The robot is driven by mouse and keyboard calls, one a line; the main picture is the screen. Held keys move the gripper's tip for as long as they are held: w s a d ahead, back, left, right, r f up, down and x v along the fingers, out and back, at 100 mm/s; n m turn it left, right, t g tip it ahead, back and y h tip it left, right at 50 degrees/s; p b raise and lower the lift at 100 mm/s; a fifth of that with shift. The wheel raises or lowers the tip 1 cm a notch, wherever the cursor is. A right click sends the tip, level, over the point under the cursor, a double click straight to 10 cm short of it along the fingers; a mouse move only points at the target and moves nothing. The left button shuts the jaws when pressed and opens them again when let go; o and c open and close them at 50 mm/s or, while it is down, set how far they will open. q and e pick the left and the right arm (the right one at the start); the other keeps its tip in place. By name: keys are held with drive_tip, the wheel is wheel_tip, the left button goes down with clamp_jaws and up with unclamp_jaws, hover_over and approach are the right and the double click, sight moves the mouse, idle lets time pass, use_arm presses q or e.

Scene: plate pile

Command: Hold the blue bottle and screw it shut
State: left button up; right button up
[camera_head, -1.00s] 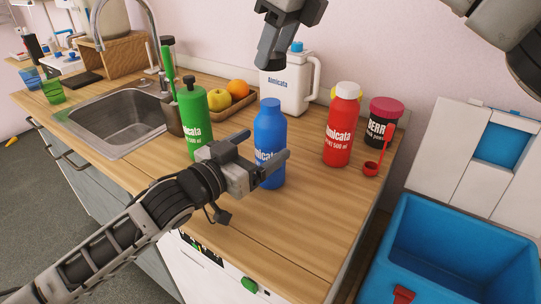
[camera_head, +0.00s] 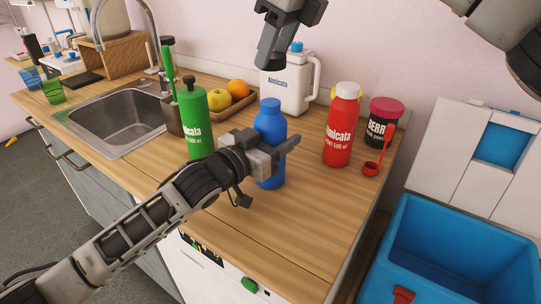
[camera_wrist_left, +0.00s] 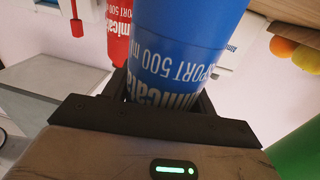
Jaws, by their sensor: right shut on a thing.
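The blue bottle (camera_head: 270,122) stands upright on the wooden counter (camera_head: 310,215). It also fills the middle of the left wrist view (camera_wrist_left: 185,50). My left gripper (camera_head: 276,153) is at the bottle's lower half, with its fingers on either side of the body. The wrist view shows the bottle deep between these fingers, which look open around it. My right gripper (camera_head: 268,60) hangs above and behind the bottle, apart from it. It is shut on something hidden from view.
A green bottle (camera_head: 195,115) stands left of the blue one. A red bottle (camera_head: 340,128), a dark jar (camera_head: 382,125) and a red scoop (camera_head: 371,168) are to the right. A white jug (camera_head: 285,90) stands behind. A blue bin (camera_head: 450,245) is beside the counter.

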hover_over(269, 102)
drive_tip(key=shift+s+d+f, duration=0.1)
drive_tip(key=shift+d+f, duration=0.1)
drive_tip(key=shift+f, duration=1.05)
drive_tip(key=shift+s+d+f, duration=0.1)
drive_tip(key=shift+d+f, duration=0.1)
drive_tip(key=shift+f, duration=1)
drive_tip(key=shift+f, duration=0.9)
drive_tip(key=shift+f, duration=0.5)
